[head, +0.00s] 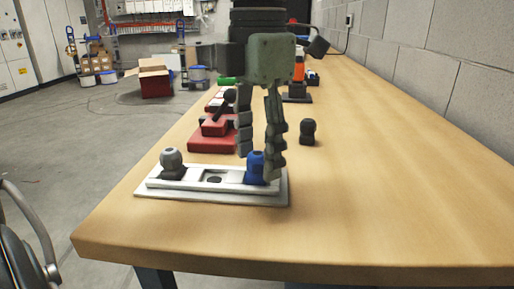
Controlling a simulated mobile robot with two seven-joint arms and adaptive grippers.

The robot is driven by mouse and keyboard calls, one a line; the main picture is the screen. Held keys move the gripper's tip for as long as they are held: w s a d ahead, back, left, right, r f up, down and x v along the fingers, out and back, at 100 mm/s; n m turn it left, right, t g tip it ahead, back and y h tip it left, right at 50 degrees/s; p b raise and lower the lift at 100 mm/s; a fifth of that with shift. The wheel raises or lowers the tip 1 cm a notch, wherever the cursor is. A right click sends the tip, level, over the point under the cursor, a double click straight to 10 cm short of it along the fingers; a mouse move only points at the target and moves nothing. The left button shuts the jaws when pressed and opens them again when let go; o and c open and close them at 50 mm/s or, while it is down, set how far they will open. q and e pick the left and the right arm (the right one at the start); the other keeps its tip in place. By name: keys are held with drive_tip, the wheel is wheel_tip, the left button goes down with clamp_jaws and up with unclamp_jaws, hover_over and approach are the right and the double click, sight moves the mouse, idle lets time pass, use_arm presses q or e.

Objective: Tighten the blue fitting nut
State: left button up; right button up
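The blue fitting nut (255,168) stands at the right end of a white plate (215,191) on the wooden bench. A grey rounded fitting (172,162) on a dark base stands at the plate's left end. My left gripper (258,164) points down over the blue nut with its fingers apart. One finger is behind and left of the nut; the other overlaps its right edge. I cannot tell whether both fingers touch it. The nut's right edge is hidden by the finger. My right gripper is not in view.
A red block with a black lever (213,135) is behind the plate. A small black knob-like object (308,132) stands to the right, with more items farther back. The bench (390,190) is clear at the front right. A block wall (440,75) runs along the right.

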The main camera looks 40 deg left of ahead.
sight(258, 153)
use_arm(q)
drive_tip(key=o, duration=0.6)
drive_tip(key=shift+r, duration=0.15)
drive_tip(key=shift+r+p, duration=2.5)
drive_tip(key=shift+r, duration=0.9)
